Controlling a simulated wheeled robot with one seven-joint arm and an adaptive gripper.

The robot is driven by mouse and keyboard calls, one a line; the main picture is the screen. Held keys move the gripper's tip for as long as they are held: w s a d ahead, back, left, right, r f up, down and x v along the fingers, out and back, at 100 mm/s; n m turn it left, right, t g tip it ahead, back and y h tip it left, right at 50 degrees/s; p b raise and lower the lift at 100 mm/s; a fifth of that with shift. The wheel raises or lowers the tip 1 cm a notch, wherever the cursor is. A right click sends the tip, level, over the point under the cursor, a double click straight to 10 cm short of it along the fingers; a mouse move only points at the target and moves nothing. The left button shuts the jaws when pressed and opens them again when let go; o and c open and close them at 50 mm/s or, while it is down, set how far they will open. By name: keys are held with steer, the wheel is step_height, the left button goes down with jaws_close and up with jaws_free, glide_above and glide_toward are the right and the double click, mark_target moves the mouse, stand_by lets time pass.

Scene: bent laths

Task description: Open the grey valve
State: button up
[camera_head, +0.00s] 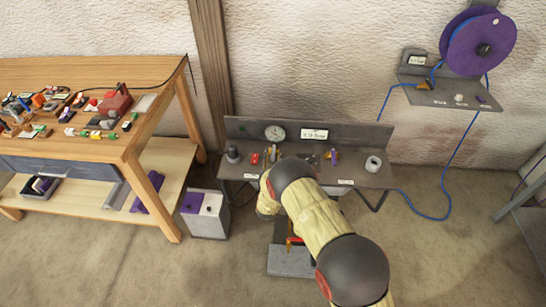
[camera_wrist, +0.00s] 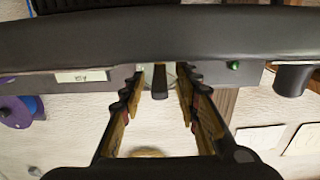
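In the wrist view my gripper (camera_wrist: 159,77) has its two fingers apart, one on each side of a narrow dark grey bar (camera_wrist: 160,88). The bar looks like a valve handle, and gaps show between it and both fingers. A paler, blurred part lies behind it.
The bench holds a round gauge (camera_head: 275,133), a red fitting (camera_head: 255,160), a purple-handled fitting (camera_head: 334,156) and a pale cylinder (camera_head: 373,164). A cluttered wooden table (camera_head: 152,120) stands left. A purple reel (camera_head: 478,42) with blue hose hangs right. Floor right of the bench is mostly clear.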

steer(key=shift+c, duration=0.4)
steer(key=c, duration=0.7)
jaws_close()
